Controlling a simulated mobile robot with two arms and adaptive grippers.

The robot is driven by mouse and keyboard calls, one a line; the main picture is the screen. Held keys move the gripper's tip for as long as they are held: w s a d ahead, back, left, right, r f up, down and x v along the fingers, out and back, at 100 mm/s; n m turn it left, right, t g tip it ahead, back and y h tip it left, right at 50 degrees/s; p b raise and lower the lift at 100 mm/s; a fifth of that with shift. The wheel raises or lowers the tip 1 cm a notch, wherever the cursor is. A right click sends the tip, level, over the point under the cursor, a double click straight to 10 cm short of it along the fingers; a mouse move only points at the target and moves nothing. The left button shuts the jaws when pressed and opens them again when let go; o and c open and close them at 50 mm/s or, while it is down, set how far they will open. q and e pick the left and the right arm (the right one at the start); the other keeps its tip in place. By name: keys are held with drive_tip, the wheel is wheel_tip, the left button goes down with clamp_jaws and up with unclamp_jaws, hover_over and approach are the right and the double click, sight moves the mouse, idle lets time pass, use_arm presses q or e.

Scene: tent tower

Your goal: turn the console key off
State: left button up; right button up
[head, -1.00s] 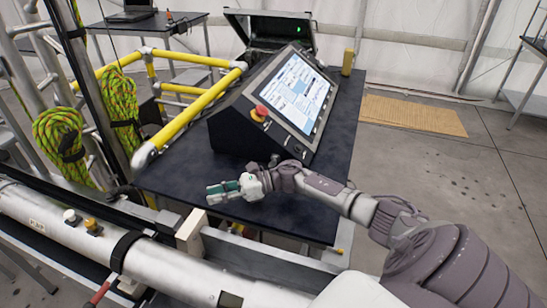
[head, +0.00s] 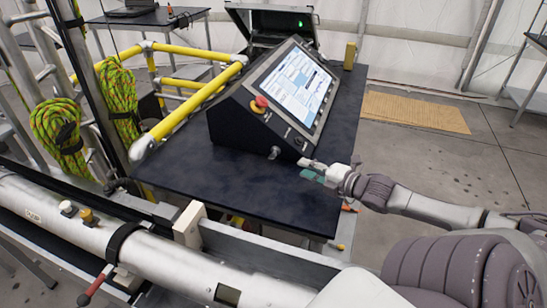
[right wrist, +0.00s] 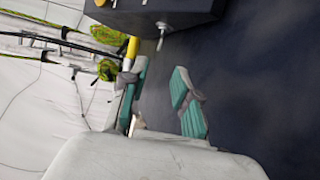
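The dark console (head: 235,128) stands tilted on a black table, its screen (head: 296,84) lit. A small silver key-like part (head: 273,153) sticks out low on the console's near face. It shows larger in the right wrist view (right wrist: 163,28), ahead of the fingers and apart from them. I cannot tell which way it is turned. My right gripper (head: 311,171) is just right of and nearer than the console's near corner, with teal finger pads. In the right wrist view its fingers (right wrist: 160,103) are spread with nothing between them. My left gripper is not in view.
A red stop button (head: 260,104) sits on the console panel. A yellow rail (head: 200,103) runs along the table's left side. The black table top (head: 225,187) is clear in front of the console. A yellow block (head: 349,55) stands at the back right.

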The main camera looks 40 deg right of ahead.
sight(275, 157)
drive_tip(key=b+x, duration=0.1)
drive_tip(key=x, duration=1.2)
drive_tip(key=shift+w+f, duration=0.15)
drive_tip(key=shift+w, duration=0.15)
drive_tip(key=shift+c, duration=0.4)
clamp_jaws()
